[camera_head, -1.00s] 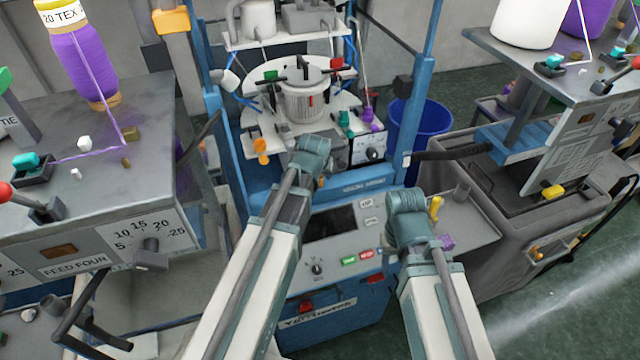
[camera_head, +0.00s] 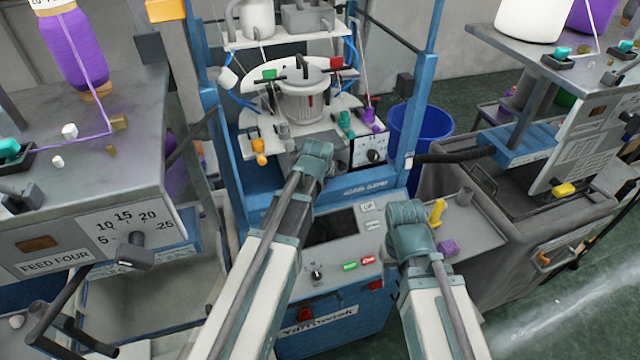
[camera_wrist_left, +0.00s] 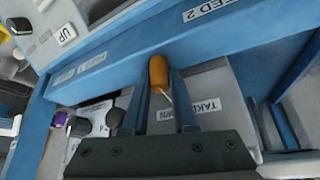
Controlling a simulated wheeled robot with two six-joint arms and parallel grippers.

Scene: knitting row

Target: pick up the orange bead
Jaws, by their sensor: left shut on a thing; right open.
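In the left wrist view an orange bead (camera_wrist_left: 158,72), a small upright-looking cylinder, sits between the tips of my left gripper (camera_wrist_left: 160,92). The gripper is shut on it, with the blue machine frame behind. In the head view my left gripper (camera_head: 316,160) is in front of the blue machine, and its fingers and the bead are hidden by my own wrist. My right gripper (camera_head: 406,222) is open, beside the grey side tray; its fingers are mostly hidden by the wrist.
The blue knitting machine (camera_head: 303,98) stands ahead, with an orange piece (camera_head: 258,150) on its white plate. A grey tray (camera_head: 480,238) with yellow and purple pieces lies to the right. A grey table (camera_head: 95,190) stands left. A blue bin (camera_head: 425,130) stands behind the tray.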

